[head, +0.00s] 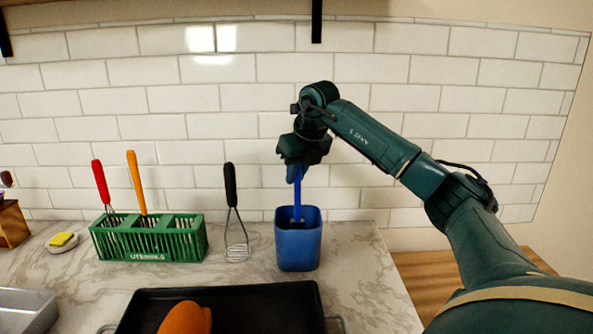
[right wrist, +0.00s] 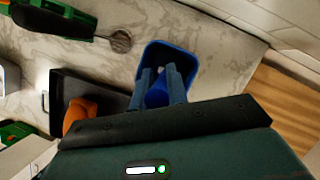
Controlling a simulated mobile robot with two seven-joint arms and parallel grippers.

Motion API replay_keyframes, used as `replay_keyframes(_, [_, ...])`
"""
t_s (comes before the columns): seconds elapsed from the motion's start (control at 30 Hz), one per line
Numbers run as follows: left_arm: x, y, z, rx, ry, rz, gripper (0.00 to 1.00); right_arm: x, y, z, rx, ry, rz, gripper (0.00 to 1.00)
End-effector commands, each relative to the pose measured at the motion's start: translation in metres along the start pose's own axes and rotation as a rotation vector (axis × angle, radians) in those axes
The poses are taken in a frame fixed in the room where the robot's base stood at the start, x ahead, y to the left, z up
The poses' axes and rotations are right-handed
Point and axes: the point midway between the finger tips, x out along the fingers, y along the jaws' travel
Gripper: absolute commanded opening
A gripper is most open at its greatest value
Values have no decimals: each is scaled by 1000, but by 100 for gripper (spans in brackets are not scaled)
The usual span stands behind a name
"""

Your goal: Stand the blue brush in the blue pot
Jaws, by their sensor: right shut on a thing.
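The blue pot (head: 298,250) stands upright on the marble counter, right of the middle in the head view. The blue brush (head: 297,195) is upright, with its lower end inside the mouth of the pot. My right gripper (head: 296,170) is above the pot and shut on the top of the brush. The right wrist view shows the pot (right wrist: 191,57) ahead of the fingers and the brush (right wrist: 157,95) between the fingertips (right wrist: 162,85). Whether the brush touches the pot's floor is hidden. My left gripper is not in view.
A green utensil basket (head: 150,242) holds a red-handled and an orange-handled tool. A black-handled masher (head: 232,205) is between basket and pot. A black tray (head: 250,308) with an orange item (head: 185,318) lies in front. Marble counter (head: 352,262) right of the pot is clear.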

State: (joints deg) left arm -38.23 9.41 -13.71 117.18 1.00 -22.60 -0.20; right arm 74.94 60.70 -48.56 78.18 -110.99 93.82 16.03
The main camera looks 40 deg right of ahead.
Motion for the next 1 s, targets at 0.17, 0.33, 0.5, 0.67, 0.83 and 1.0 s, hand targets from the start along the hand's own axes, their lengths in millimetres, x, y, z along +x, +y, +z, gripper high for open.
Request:
replay_keyframes(0.17, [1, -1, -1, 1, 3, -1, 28, 0, 0, 0, 0, -1, 0, 0])
replay_keyframes(0.33, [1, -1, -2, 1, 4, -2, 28, 0, 0, 0, 0, -1, 0, 21])
replay_keyframes(0.5, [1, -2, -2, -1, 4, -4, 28, 0, 0, 0, 0, -1, 0, 35])
replay_keyframes(0.67, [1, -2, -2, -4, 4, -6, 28, 0, 0, 0, 0, 0, 0, 41])
replay_keyframes(0.83, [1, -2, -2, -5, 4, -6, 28, -1, 0, 0, 0, 0, 0, 41])
replay_keyframes(1.0, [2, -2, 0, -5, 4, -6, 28, -19, 0, 1, 0, -4, 0, 41])
